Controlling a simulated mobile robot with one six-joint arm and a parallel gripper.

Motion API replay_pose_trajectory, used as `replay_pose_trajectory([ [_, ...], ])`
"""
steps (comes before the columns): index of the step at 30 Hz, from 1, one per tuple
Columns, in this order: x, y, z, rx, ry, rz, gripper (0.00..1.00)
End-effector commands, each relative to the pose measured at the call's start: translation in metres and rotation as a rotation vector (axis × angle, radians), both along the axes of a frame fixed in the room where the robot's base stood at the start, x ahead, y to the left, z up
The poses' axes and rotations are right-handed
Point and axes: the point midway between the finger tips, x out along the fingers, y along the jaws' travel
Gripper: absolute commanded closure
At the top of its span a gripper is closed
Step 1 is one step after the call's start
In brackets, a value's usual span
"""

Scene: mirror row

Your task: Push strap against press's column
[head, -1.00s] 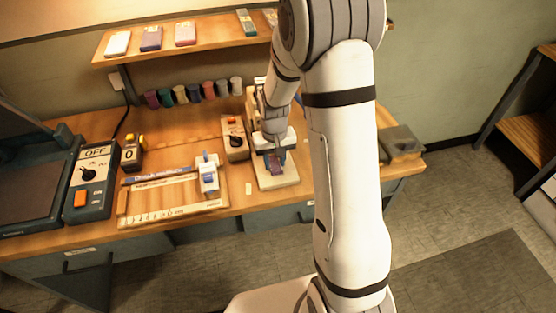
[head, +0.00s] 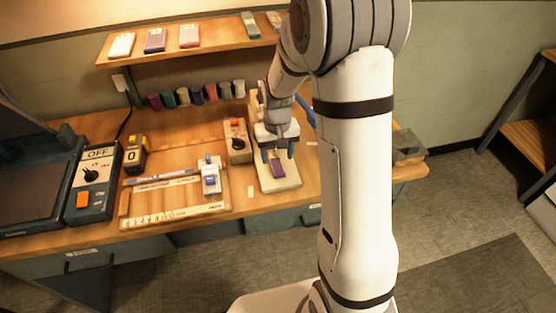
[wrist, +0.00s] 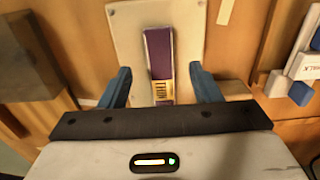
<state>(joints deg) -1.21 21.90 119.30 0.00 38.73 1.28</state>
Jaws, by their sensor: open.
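The purple strap (head: 277,167) lies lengthwise on the press's cream base plate (head: 284,184). In the wrist view the strap (wrist: 159,50) shows gold marks near its lower end, and the plate (wrist: 190,25) shows around it. My gripper (head: 278,151) is open above the plate. In the wrist view its blue fingers (wrist: 161,88) stand on either side of the strap, with a gap on both sides. The press's column is mostly hidden behind my arm and gripper, so I cannot tell whether the strap touches it.
A control box (head: 237,141) with a dark knob stands just left of the press. Further left are a wooden jig (head: 160,215) with a white-and-blue slider (head: 210,175) and a counter (head: 134,155). Several coloured spools (head: 197,95) line the back. A grey block (head: 408,146) is at right.

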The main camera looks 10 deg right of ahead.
Motion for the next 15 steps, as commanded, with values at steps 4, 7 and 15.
replay_pose_trajectory([
  [4,0.001,0.0,0.024,0.0,-0.003,0.0,0.43],
  [7,0.0,0.0,0.035,0.0,-0.002,0.0,0.43],
  [15,0.0,0.0,0.041,0.0,0.0,0.0,0.43],
])
